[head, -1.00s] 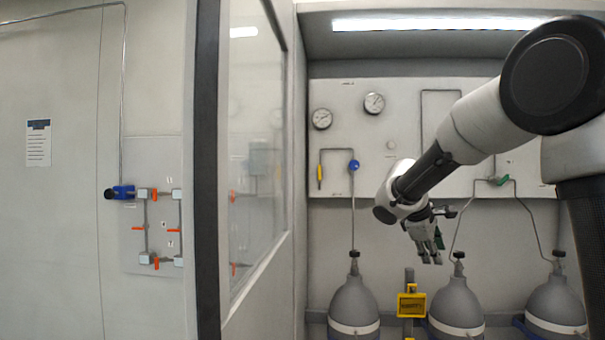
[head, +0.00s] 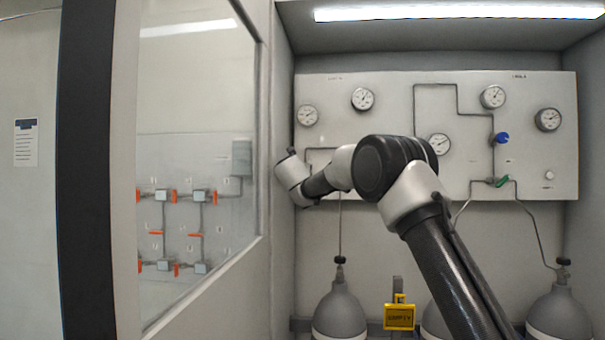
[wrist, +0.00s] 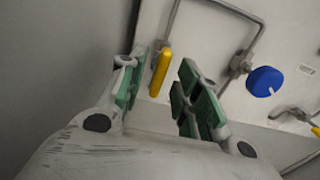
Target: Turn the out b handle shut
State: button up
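A yellow lever handle (wrist: 160,72) on the white panel shows in the wrist view, roughly in line with the pipe beside it. No label for out b is readable, so I cannot confirm that this is that handle. My gripper (wrist: 163,86) is open, with green-padded fingers on either side of the yellow handle. The handle looks nearer the left finger; contact is not visible. In the head view my arm's wrist end (head: 293,178) is at the panel's left edge, and my arm hides the yellow handle and the gripper fingers.
A blue knob (wrist: 265,82) sits right of the yellow handle. Another blue knob (head: 502,138), a green handle (head: 503,180) and several gauges are further right on the panel. Gas cylinders (head: 340,312) stand below. A glass-windowed wall (head: 268,220) borders the left side.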

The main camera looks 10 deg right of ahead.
jog(key=shift+x, duration=1.85)
jog(key=shift+d, duration=0.1)
jog(key=shift+c, duration=0.2)
grip_shut()
